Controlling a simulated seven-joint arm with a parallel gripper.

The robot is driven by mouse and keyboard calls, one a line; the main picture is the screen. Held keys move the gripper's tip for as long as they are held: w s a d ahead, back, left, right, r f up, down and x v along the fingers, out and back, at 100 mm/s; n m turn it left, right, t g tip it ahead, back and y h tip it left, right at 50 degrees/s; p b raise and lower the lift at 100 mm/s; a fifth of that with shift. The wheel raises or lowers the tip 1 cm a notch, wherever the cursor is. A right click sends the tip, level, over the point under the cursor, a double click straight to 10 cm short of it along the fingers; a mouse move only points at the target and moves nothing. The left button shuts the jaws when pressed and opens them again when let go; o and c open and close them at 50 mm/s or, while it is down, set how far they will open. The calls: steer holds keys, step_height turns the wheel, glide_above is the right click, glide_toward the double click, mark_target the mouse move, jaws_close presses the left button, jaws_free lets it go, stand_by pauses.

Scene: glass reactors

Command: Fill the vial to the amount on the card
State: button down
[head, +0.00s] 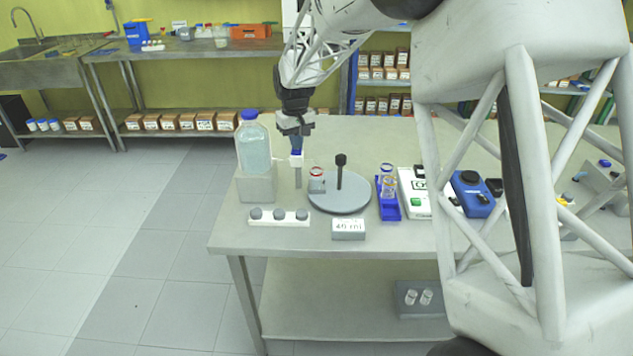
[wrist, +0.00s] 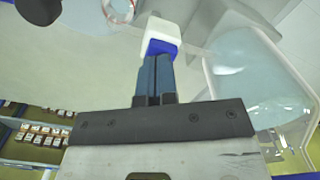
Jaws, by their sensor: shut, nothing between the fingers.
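A clear bottle (head: 254,152) with a blue cap and pale liquid stands on a grey block at the table's left; it also shows in the wrist view (wrist: 245,72). Its white tap (head: 297,162) has a blue top. My gripper (head: 297,147) is shut and empty, right over the tap. In the wrist view the closed fingertips (wrist: 158,60) meet the blue part of the tap (wrist: 162,38); contact is unclear. The vial (head: 317,181), with a red rim, stands on the grey round plate (head: 345,205) right of the tap. Its level is unclear. The card (head: 348,226) seems to read "40 ml".
A black-knobbed post (head: 341,172) rises from the round plate. A blue rack (head: 390,209) with glass vials, a white device (head: 415,205) and a blue device (head: 472,196) stand to the right.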

steer(key=shift+r, duration=0.5)
steer(key=shift+r, duration=0.15)
steer(key=shift+r, duration=2.35)
